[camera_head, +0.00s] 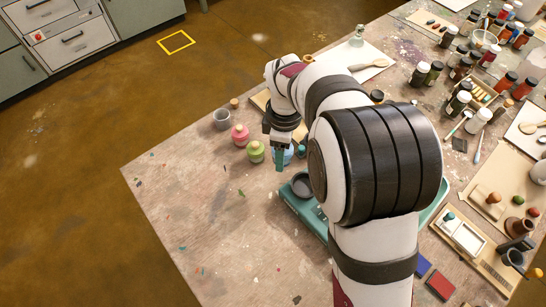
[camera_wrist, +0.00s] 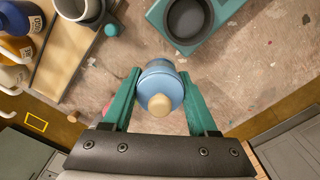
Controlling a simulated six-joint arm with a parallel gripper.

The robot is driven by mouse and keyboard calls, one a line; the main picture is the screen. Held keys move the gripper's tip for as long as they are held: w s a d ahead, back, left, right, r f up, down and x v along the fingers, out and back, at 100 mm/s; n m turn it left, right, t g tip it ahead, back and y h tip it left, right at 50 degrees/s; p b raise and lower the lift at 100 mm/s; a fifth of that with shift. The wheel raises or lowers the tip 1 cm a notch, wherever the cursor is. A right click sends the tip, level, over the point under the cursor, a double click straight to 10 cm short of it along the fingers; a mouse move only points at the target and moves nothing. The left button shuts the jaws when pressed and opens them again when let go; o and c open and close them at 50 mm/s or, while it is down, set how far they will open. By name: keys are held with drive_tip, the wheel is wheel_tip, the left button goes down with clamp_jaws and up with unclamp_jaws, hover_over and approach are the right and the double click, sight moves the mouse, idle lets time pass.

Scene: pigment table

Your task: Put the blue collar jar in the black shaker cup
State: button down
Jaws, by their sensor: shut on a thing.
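The blue collar jar (camera_wrist: 160,84), with a pale knob on its lid, sits between the two teal fingers of my gripper (camera_wrist: 162,92) in the wrist view. The fingers are shut on its sides. In the head view my gripper (camera_head: 279,160) is over the left part of the table, and the blue jar (camera_head: 287,155) shows partly behind it. The black shaker cup (camera_head: 301,184) stands on a teal base, right of and nearer than my gripper. In the wrist view the cup (camera_wrist: 189,18) is at the top, apart from the jar, and its open inside looks empty.
A pink jar (camera_head: 240,135) and a green jar (camera_head: 255,151) stand just left of my gripper. A grey cup (camera_head: 221,119) is at the table's left edge. Several paint bottles (camera_head: 463,68) crowd the back right. The front left table is mostly clear.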

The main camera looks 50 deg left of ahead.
drive_tip(key=d, duration=0.2)
drive_tip(key=w+d, duration=0.1)
drive_tip(key=d, duration=0.1)
drive_tip(key=d+r, duration=0.1)
drive_tip(key=d, duration=0.1)
drive_tip(key=shift+w+d, duration=0.15)
drive_tip(key=shift+d, duration=0.25)
drive_tip(key=shift+d+f, duration=0.2)
drive_tip(key=shift+f, duration=1.65)
drive_tip(key=shift+f, duration=0.1)
